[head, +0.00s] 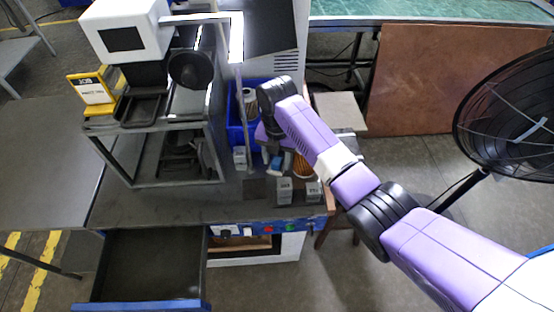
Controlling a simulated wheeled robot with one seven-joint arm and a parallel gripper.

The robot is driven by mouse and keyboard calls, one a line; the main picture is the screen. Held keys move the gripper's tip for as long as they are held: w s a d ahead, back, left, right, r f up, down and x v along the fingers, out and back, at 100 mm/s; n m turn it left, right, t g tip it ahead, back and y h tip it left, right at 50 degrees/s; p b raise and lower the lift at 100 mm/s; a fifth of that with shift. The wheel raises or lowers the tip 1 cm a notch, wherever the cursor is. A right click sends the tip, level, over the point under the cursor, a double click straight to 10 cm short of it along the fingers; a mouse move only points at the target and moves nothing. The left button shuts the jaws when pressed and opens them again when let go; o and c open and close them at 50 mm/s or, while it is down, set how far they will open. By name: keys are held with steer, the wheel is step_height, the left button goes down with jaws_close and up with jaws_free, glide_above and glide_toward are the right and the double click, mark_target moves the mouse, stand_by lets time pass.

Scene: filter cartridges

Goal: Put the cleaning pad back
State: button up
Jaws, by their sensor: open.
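My arm reaches in from the lower right and bends down over the back of the workbench. My gripper (274,153) is at its end, low over the bench top, mostly hidden by my own arm; it is open. A small blue and white item (276,168) lies just below it and may be the cleaning pad; it is too small to be sure. I cannot tell whether the gripper touches it. An orange pleated filter cartridge (301,166) stands just right of it, partly covered by my arm.
A blue bin (235,137) holding a filter stands behind left. Small grey boxes (284,191) stand near the bench's front edge. A metal shelf frame (160,184) fills the left. An open, empty-looking drawer (150,265) juts out at the front. A black fan (510,110) stands right.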

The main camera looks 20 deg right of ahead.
mark_target(277, 160)
step_height(277, 160, up, 12)
steer(key=shift+f, duration=0.15)
stand_by(0.7)
